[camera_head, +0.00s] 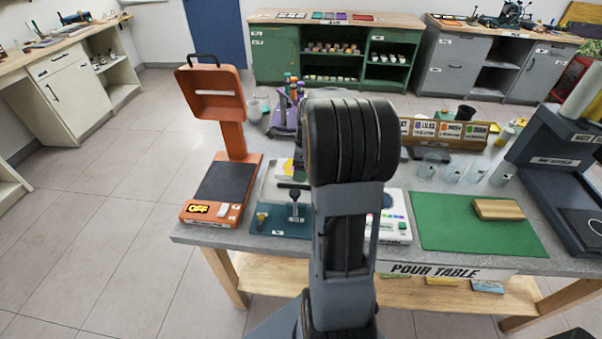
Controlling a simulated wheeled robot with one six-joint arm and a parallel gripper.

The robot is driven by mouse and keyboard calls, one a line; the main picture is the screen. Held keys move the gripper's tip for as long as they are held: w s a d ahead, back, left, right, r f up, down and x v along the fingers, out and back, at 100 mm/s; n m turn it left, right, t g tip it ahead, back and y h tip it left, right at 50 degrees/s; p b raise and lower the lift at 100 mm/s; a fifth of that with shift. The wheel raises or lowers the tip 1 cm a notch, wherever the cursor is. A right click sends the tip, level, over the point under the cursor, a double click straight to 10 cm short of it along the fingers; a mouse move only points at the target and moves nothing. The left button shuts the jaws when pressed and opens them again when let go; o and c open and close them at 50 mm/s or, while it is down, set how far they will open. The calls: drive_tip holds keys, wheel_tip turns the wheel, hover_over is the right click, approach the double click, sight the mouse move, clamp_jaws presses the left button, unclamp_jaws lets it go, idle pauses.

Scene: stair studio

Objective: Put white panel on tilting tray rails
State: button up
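A pale, flat, framed piece (268,188) lies on the grey table left of my arm. It may be the white panel, but my arm covers part of it and I cannot tell. A yellow item shows on it. I cannot make out the tilting tray rails for certain. A teal plate (272,228) with small upright levers or knobs sits at the table's front edge, just in front of the pale piece. My arm stands in the middle of the view and hides what is behind it. My gripper is not visible.
An orange stand (232,140) with a dark pad and an "OFF" switch is at the table's left. A white device (397,232) is right of my arm. A green mat (460,232) carries a wooden block (498,209). Cups (452,173) stand behind it. Floor at left is clear.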

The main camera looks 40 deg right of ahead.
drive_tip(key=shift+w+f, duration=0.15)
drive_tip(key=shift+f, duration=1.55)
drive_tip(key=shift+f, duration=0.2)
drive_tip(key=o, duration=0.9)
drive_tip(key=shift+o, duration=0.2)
